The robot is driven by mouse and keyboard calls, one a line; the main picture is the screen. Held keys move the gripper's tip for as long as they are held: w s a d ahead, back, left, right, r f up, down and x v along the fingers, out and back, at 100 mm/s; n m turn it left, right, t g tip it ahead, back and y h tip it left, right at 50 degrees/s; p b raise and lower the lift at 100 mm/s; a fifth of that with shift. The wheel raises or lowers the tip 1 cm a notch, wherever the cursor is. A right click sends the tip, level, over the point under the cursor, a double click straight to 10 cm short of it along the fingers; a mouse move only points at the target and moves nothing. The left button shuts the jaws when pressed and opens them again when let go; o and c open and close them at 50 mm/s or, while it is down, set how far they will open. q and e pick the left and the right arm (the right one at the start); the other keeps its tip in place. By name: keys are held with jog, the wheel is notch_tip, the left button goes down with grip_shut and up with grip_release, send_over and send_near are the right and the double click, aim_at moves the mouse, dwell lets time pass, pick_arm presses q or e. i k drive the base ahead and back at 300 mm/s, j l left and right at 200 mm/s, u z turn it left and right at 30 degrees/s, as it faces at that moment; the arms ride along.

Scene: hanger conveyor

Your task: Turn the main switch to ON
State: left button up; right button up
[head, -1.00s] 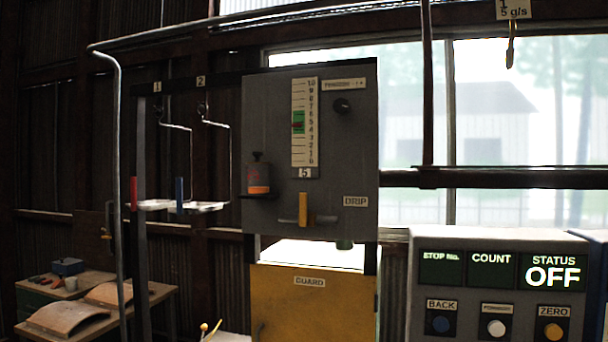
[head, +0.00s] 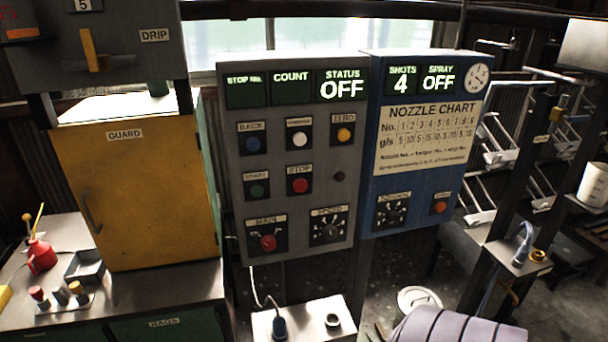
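The main switch (head: 267,242) is a red rotary knob under a MAIN label, at the lower left of the grey control panel (head: 290,215). Its exact pointer position is too small to tell. The STATUS display (head: 342,86) at the top of this panel reads OFF. The STOP No. and COUNT displays beside it show no digits. Neither of my grippers is in the head view.
A blue panel (head: 376,140) with a nozzle chart adjoins on the right. A yellow guard door (head: 130,190) stands left, above a bench with a red oil can (head: 41,256). A white box (head: 306,322) with a cable sits below the grey panel.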

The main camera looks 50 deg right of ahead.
aim_at(268, 242)
jog(key=z, duration=1.45)
